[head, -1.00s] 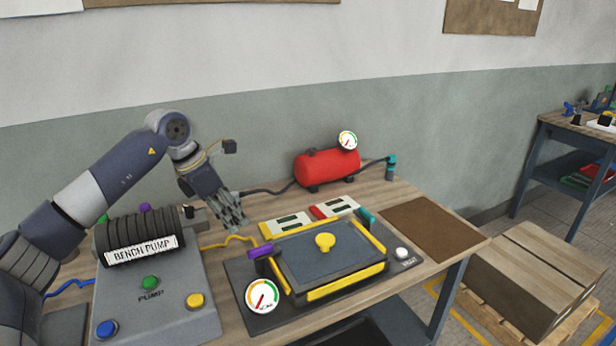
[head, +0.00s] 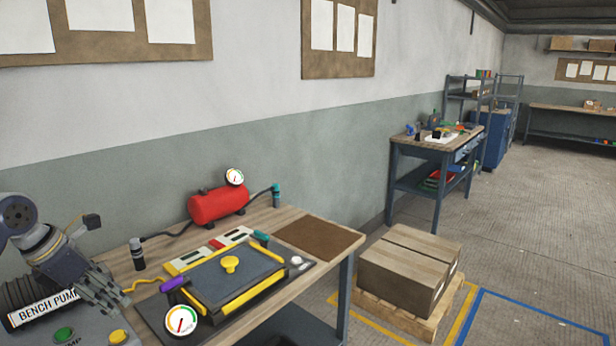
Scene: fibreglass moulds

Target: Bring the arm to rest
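My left arm comes in at the left edge of the head view. Its gripper (head: 108,296) points down and to the right, above the bench pump (head: 42,310) and left of the mould. Nothing shows held in it. I cannot tell how far apart its fingers are. The grey mould (head: 212,285) with yellow side bars and a yellow knob (head: 230,264) lies on a dark base on the workbench (head: 318,270). The gripper is apart from the mould. The arm partly hides the pump. My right gripper is not in view.
A red tank (head: 218,204) with a gauge stands at the back of the bench, near a dark cylinder (head: 138,254). A brown mat (head: 320,238) lies at the bench's right. Boxes on a pallet (head: 408,272) stand on the floor beyond. Open floor lies right.

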